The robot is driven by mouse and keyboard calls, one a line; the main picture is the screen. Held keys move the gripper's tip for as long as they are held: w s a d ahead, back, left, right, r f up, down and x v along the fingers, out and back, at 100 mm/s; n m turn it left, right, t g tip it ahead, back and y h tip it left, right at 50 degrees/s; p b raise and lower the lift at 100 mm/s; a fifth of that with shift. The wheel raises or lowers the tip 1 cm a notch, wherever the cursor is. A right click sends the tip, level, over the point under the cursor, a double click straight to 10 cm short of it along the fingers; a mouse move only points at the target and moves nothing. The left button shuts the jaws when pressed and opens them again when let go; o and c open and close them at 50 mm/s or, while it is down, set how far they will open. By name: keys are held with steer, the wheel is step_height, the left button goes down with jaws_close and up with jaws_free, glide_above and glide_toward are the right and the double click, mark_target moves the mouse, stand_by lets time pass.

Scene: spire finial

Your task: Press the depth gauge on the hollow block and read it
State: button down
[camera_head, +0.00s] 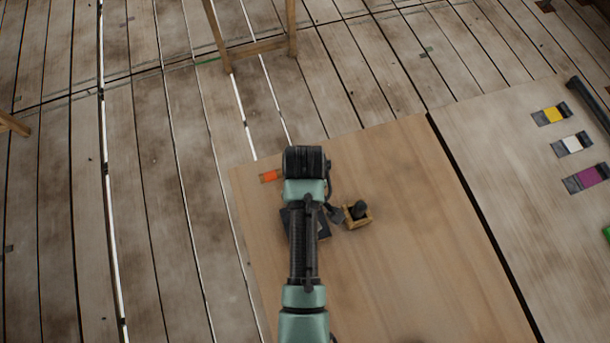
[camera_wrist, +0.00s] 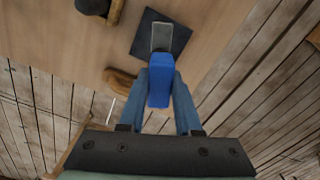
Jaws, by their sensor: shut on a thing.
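In the wrist view my gripper (camera_wrist: 160,90) is shut on a blue tool (camera_wrist: 160,82) with a flat grey end (camera_wrist: 161,38). I cannot tell for sure whether this is the depth gauge. The grey end shows over a dark square pad (camera_wrist: 180,41); contact is unclear. A small wooden block (camera_head: 367,220), seemingly the hollow block, sits right of my arm in the head view with a dark rounded piece (camera_head: 360,208) in or on it. The block is partly cut off at the wrist view's top edge (camera_wrist: 114,14). In the head view my arm hides the gripper and tool.
The wooden tabletop (camera_head: 420,240) is clear to the right of the block. An orange piece (camera_head: 269,176) lies near its left edge. Yellow (camera_head: 551,115), white (camera_head: 572,143) and purple (camera_head: 586,178) dark-ended pieces lie on the paler surface at right.

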steer(key=shift+r, duration=0.25)
steer(key=shift+d+f+n, duration=0.1)
steer(key=shift+f+n, duration=0.2)
steer(key=shift+f, duration=0.2)
step_height(320, 180, down, 4)
steer(key=b, duration=0.5)
steer(key=shift+f, duration=0.35)
steer(key=shift+f+b, duration=0.95)
steer(key=shift+f, duration=0.3)
steer(key=shift+s, duration=0.1)
stand_by(1.0)
